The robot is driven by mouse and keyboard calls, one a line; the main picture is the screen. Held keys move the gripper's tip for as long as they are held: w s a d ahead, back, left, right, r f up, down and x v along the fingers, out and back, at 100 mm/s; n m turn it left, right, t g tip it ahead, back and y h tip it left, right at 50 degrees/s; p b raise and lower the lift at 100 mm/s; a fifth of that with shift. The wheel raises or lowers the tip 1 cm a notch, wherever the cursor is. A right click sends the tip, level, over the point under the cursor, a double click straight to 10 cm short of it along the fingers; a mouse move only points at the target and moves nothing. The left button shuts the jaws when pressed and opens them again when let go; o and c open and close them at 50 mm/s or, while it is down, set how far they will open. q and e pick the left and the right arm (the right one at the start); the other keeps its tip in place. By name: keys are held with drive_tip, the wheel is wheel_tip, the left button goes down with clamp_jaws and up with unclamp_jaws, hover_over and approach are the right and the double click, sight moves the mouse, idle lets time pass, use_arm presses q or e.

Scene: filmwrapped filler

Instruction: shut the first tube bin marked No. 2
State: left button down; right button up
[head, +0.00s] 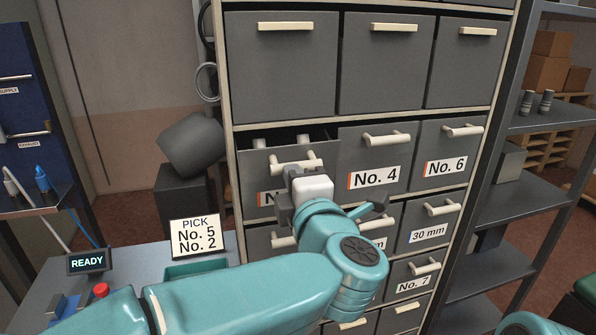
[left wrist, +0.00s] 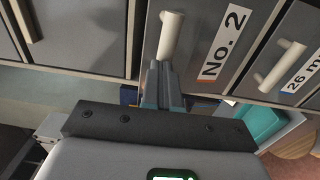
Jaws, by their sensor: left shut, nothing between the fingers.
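The No. 2 tube bin (head: 252,172) is a grey drawer at the left of its row in the head view. It stands pulled out, and pale tube ends show in the gap behind its front. Its label is mostly hidden there by my left gripper (head: 296,176). In the left wrist view the label No. 2 (left wrist: 222,45) is clear beside the cream handle (left wrist: 170,36). My left gripper (left wrist: 161,82) is shut and empty, its fingertips at the end of that handle; I cannot tell whether they touch. My right gripper is out of view.
The No. 4 bin (head: 373,160) and No. 6 bin (head: 441,150) beside it are flush. A sign (head: 195,236) reading PICK No. 5, No. 2 and a READY display (head: 89,262) stand at left. A dark shelf (head: 525,190) is at right.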

sight(284, 147)
use_arm(q)
drive_tip(key=shift+w+a+r+g+p, duration=0.3)
drive_tip(key=shift+w+r+g+p, duration=0.5)
drive_tip(key=shift+p, duration=0.45)
drive_tip(key=shift+w+a+r+p, duration=0.15)
drive_tip(key=shift+w+r+p, duration=0.05)
drive_tip(key=shift+w+p, duration=0.2)
drive_tip(key=shift+w+a+r+p, duration=0.15)
drive_tip(key=shift+w+p, duration=0.15)
drive_tip(key=shift+w, duration=0.2)
drive_tip(key=shift+r, duration=0.1)
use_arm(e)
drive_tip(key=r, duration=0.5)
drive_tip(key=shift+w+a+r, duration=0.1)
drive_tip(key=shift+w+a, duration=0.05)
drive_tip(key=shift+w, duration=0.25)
use_arm(q)
drive_tip(key=shift+w+r, duration=0.1)
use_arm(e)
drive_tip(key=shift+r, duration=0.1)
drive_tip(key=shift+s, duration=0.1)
